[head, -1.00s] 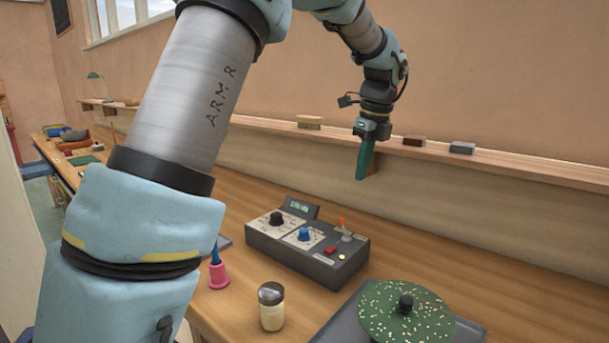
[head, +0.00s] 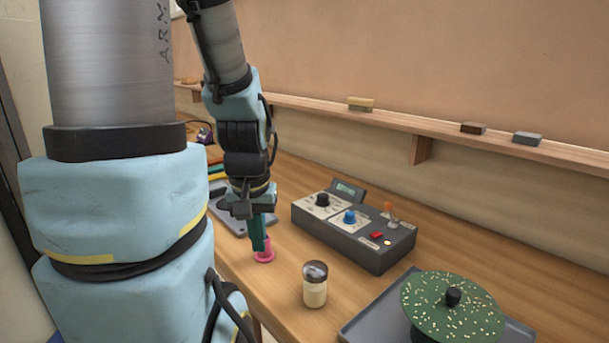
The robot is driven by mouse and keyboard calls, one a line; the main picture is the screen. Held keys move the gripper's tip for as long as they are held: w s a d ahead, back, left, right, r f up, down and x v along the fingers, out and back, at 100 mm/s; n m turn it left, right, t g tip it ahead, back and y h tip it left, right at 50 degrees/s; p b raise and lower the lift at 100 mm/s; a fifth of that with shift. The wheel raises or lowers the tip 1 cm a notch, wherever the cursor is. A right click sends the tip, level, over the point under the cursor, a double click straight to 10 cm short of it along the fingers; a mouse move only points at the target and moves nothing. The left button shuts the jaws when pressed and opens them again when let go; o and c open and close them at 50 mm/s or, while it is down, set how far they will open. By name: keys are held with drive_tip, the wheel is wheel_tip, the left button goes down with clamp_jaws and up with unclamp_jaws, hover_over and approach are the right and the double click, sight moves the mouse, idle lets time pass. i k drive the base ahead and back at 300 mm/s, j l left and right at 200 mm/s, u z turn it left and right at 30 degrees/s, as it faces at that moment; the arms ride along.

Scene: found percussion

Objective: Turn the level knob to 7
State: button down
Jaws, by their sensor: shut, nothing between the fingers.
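The grey control box (head: 352,236) stands on the wooden bench. It has a black knob (head: 322,200) at its left and a blue knob (head: 350,217) near its middle. A small display (head: 347,189) stands at its back edge. I cannot read the knob labels or settings at this size. My gripper (head: 259,248) points down to the left of the box, apart from it. Its green fingers are shut and hide most of a pink stand (head: 264,256). I cannot tell whether they touch it.
A glass shaker (head: 315,284) stands in front of the box. A green speckled disc (head: 452,308) sits over a grey tray (head: 368,329) at right. The box also carries a red button (head: 377,235) and an orange-tipped switch (head: 388,209). A wall ledge (head: 390,120) runs behind.

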sight(349, 218)
drive_tip(key=i+j, duration=0.15)
drive_tip(key=j, duration=0.15)
drive_tip(key=i+j+z, duration=0.15)
drive_tip(key=j, duration=0.45)
drive_tip(key=i+j+z, duration=0.1)
drive_tip(key=i+j, duration=0.1)
drive_tip(key=j, duration=0.1)
